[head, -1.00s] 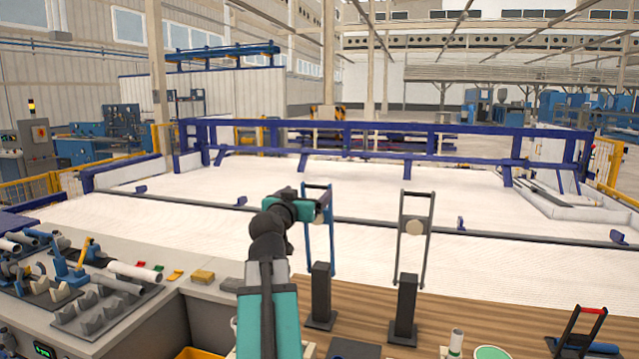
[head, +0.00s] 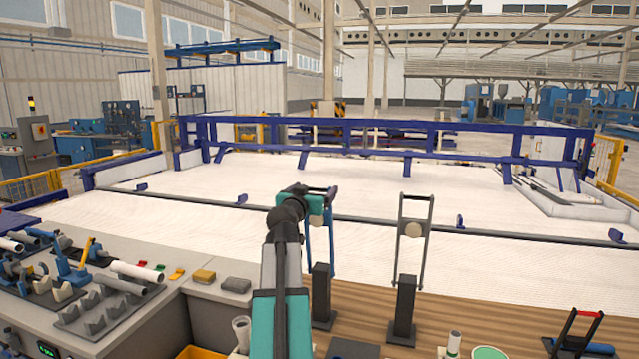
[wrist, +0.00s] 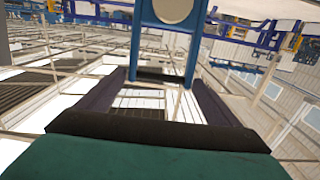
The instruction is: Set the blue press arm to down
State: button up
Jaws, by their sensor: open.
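The blue press arm (head: 331,240) stands upright on a black post in the head view, left of the grey one. My gripper (head: 332,194) is at its top end and covers much of it. In the wrist view the blue arm's frame (wrist: 192,60) comes down from the top edge, with a pale round disc (wrist: 173,8) between its sides. My open gripper (wrist: 160,82) has its dark fingers spread to either side of the frame's end, where a dark crossbar (wrist: 157,75) lies between the tips. I cannot tell whether they touch it.
A grey press arm (head: 428,240) stands upright on a black post to the right. A red-handled frame (head: 586,312) sits low at far right. Pipes and grey holders (head: 88,312) fill the left bench. A white pipe piece (head: 454,342) stands at the front.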

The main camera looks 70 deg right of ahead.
jog(key=d+p, duration=0.2)
jog(key=d, duration=0.4)
jog(key=shift+w, duration=0.15)
jog(key=c, duration=1.3)
jog(key=shift+s+a+f+b, duration=0.15)
jog(key=shift+s+a+b, duration=0.05)
jog(key=shift+b, duration=0.7)
